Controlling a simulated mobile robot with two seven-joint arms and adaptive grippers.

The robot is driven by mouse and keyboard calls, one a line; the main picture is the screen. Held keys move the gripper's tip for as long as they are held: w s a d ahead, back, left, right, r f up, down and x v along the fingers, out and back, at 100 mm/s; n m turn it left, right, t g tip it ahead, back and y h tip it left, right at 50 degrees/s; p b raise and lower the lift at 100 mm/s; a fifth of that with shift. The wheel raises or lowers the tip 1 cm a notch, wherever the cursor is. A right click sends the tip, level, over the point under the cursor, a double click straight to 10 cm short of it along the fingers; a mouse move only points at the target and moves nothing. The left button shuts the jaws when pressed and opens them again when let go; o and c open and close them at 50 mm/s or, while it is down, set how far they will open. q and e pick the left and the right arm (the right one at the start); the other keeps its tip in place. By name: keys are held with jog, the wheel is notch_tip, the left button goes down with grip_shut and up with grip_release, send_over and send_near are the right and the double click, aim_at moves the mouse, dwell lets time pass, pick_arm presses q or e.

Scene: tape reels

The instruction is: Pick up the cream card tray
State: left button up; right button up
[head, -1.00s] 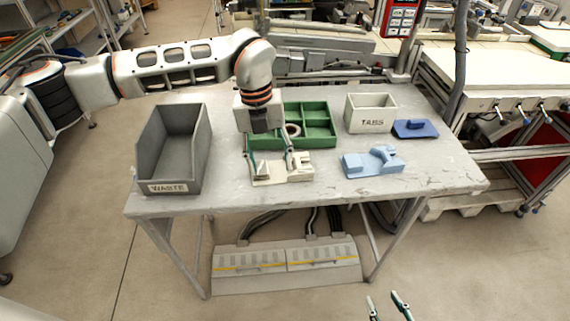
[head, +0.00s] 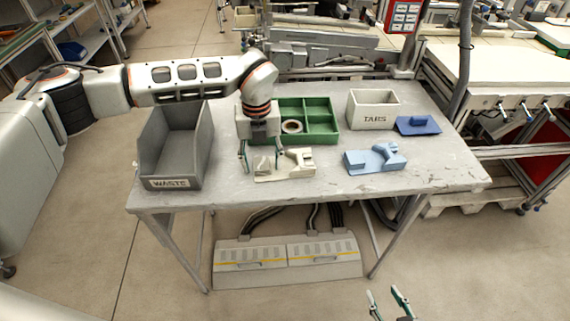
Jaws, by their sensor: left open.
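The cream card tray (head: 300,162) lies on the grey table near its front edge, left of the middle. My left gripper (head: 261,162) is open and points down at the left part of the tray. One finger is at the tray's left end, the other near its middle. I cannot tell whether the fingers touch it. My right gripper (head: 385,294) is open and empty at the bottom edge of the view, in front of the table.
A grey WASTE bin (head: 175,160) stands at left. Behind the tray is a green compartment box (head: 322,125) with a tape reel (head: 292,127). A light blue holder (head: 372,160), white TABS box (head: 373,110) and dark blue piece (head: 418,126) are at right.

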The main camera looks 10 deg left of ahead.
pick_arm(q)
jog(key=shift+c, duration=0.3)
jog(key=c, duration=1.2)
jog(key=shift+r, duration=0.1)
